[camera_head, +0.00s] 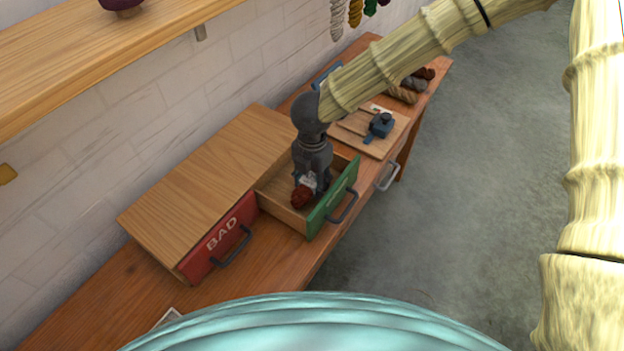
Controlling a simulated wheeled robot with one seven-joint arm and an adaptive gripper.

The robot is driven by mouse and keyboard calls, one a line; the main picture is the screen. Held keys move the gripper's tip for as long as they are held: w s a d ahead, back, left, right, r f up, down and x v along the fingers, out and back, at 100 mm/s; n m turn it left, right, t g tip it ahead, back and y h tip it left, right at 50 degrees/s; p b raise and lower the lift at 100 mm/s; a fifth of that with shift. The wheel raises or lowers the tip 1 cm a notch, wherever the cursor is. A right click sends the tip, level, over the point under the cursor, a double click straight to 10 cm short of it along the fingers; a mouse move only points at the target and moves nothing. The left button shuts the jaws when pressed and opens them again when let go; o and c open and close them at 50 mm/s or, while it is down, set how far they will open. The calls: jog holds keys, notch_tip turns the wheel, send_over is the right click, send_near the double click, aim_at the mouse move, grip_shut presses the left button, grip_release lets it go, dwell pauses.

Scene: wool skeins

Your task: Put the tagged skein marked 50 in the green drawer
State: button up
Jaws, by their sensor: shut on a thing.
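The green drawer (333,201) is pulled open from a wooden cabinet (215,180). My gripper (311,184) points down into the open drawer. It is shut on a dark red skein (301,197), which is inside the drawer's walls near the green front. A small white tag (308,181) shows at the fingers; its number is too small to read. The fingers partly hide the skein, and I cannot tell whether it touches the drawer floor.
A shut red drawer (220,240) marked BAD is to the left. Beyond the green drawer are a wooden board with a blue device (380,125) and a basket of skeins (408,88). A shelf (90,60) juts out at upper left; more skeins (355,12) hang on the wall.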

aim_at(312, 178)
jog(key=shift+f, duration=0.55)
jog(key=o, duration=0.7)
notch_tip(312, 178, up, 13)
jog(key=shift+r+b, duration=0.15)
jog(key=shift+b, duration=0.45)
